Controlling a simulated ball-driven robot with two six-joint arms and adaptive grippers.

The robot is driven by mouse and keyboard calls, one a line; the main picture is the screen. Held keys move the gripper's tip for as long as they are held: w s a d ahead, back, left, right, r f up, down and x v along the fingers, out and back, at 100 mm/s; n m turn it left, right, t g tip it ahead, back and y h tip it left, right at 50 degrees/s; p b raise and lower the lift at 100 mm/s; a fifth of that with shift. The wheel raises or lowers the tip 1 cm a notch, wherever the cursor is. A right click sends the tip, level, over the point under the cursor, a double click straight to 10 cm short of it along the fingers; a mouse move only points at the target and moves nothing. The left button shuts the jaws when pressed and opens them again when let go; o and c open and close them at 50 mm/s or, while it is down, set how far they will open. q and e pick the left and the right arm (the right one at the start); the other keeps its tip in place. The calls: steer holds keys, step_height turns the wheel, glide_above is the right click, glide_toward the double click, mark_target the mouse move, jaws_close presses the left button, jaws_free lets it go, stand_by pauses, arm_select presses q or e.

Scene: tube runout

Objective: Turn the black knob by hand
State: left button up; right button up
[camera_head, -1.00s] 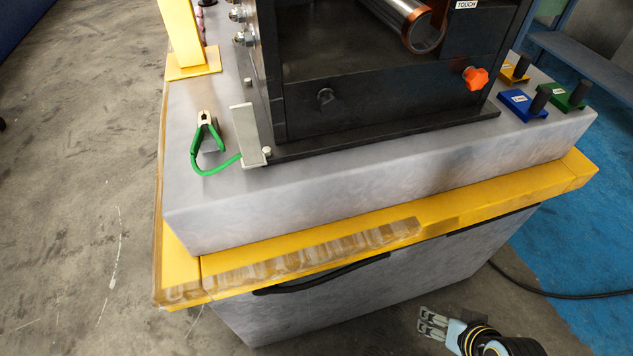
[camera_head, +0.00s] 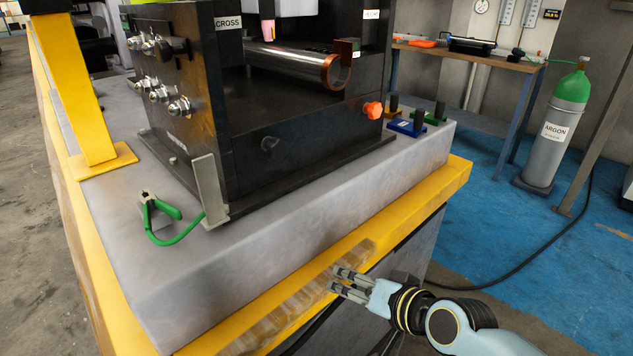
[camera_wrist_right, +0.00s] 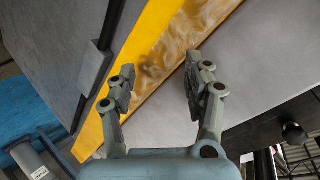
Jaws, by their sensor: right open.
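The black knob (camera_head: 269,143) sticks out of the lower front face of the black machine (camera_head: 310,140). A dark round knob (camera_wrist_right: 293,132), which looks like the same one, shows at the lower right of the right wrist view. My right gripper (camera_head: 335,279) is open and empty, over the worn yellow edge of the base, below and to the right of the knob and well apart from it. Its two spread fingers show in the right wrist view (camera_wrist_right: 158,75) with nothing between them. My left gripper is in neither view.
An orange knob (camera_head: 373,110) sits on the same face to the right. Blue (camera_head: 406,127) and green tagged blocks stand at the right. The grey base top before the knob is clear.

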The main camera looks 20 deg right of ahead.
steer(key=w+a+r+t+y+b, duration=0.15)
steer(key=w+r, duration=0.25)
steer(key=r, duration=0.5)
steer(key=m+t+y+b, duration=0.1)
steer(key=t+y+b, duration=0.1)
steer(key=t+b, duration=0.15)
glide_toward(280, 150)
steer(key=x, duration=0.8)
steer(key=shift+f+b, duration=0.1)
steer(key=shift+b, duration=0.25)
steer(key=shift+w+a, duration=0.15)
steer(key=shift+w, duration=0.1)
steer(key=c, duration=0.9)
